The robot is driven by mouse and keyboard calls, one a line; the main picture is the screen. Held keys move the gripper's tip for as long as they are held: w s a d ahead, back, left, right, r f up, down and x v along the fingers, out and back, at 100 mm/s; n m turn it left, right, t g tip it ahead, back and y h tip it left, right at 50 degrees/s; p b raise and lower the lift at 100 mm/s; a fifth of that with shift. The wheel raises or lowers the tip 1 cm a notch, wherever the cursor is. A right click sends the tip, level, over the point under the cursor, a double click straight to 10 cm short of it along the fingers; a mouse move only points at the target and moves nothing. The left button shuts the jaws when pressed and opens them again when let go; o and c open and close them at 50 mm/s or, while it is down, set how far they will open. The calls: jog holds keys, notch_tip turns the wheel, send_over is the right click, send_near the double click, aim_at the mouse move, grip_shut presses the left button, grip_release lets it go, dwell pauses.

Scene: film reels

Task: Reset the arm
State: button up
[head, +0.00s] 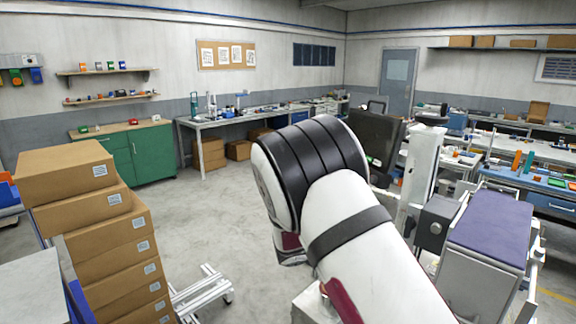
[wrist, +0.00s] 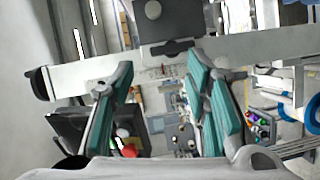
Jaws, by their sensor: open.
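My gripper (wrist: 158,112) shows in the wrist view with its two teal-padded fingers spread apart. It is open and nothing is between the fingertips. In the head view my white arm with black bands fills the middle and lower right. The gripper itself cannot be made out there, and part of the room behind the arm is hidden. No film reel can be made out clearly in either view.
Stacked cardboard boxes (head: 112,240) stand at the left front. A green cabinet (head: 153,152) and a long workbench (head: 232,118) line the back wall. A purple-topped unit (head: 490,228) stands close at the right.

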jog(key=s+d+r+m+g+y, duration=0.2)
jog(key=s+d+r+g+y, duration=0.15)
jog(key=s, duration=0.45)
jog(key=s+d+r+m+g+y, duration=0.1)
jog(key=s+d+r+g+y, duration=0.2)
jog(key=s, duration=0.5)
jog(key=s+a+r+t+y, duration=0.2)
jog(key=s+a+r+y, duration=0.1)
jog(key=s, duration=0.4)
jog(key=s+a+r+t+y, duration=0.2)
jog(key=s+a+y, duration=0.1)
jog(key=s, duration=0.3)
jog(key=s+a+r+t+y, duration=0.2)
jog(key=s+a+r+y, duration=0.15)
jog(key=s, duration=0.35)
jog(key=w+f+b, duration=0.7)
jog(key=w, duration=0.1)
jog(key=shift+w+a+f+n, duration=0.2)
jog(key=shift+w+f+n, duration=0.05)
jog(key=shift+f+n, duration=0.1)
jog(key=shift+s, duration=0.1)
